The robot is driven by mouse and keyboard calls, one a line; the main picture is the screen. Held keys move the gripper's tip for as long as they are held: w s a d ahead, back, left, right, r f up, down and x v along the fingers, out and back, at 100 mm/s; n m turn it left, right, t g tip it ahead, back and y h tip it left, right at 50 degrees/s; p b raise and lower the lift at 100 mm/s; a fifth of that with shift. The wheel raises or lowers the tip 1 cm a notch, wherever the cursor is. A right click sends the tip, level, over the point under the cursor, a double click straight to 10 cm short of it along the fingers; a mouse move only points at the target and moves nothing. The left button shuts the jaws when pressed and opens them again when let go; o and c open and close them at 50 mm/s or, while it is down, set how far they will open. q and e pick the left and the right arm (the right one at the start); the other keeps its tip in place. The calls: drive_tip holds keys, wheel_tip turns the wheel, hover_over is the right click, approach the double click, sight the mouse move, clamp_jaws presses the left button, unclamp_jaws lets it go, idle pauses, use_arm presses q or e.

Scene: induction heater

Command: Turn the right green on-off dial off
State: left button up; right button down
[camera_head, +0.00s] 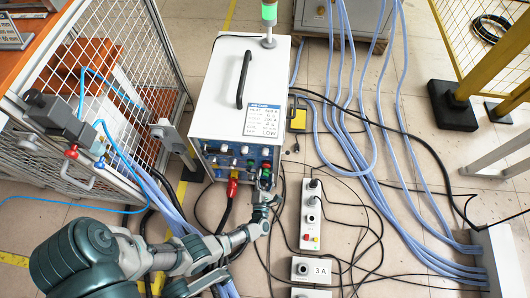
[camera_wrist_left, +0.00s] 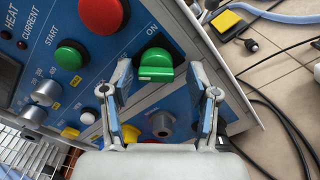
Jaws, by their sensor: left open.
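The right green on-off dial (camera_wrist_left: 155,66) sits on the blue front panel of the heater, below the "ON" label. Its pointer bar lies roughly level in the left wrist view. My left gripper (camera_wrist_left: 160,76) is open, with one finger to each side of the dial and a visible gap on both sides. I cannot tell how far the fingertips are from the panel. In the head view, my left gripper (camera_head: 264,186) is at the lower right corner of the heater (camera_head: 222,95) front and partly hides the panel there. My right gripper is not in view.
A red button (camera_wrist_left: 104,14) and a green button (camera_wrist_left: 71,55) lie left of the dial on the panel. A red connector (camera_head: 232,186) with a cable hangs from the heater front. A power strip (camera_head: 311,215) and loose cables lie on the floor to the right.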

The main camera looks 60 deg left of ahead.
use_arm(q)
drive_tip(key=v, duration=1.2)
drive_tip(key=shift+f, duration=0.1)
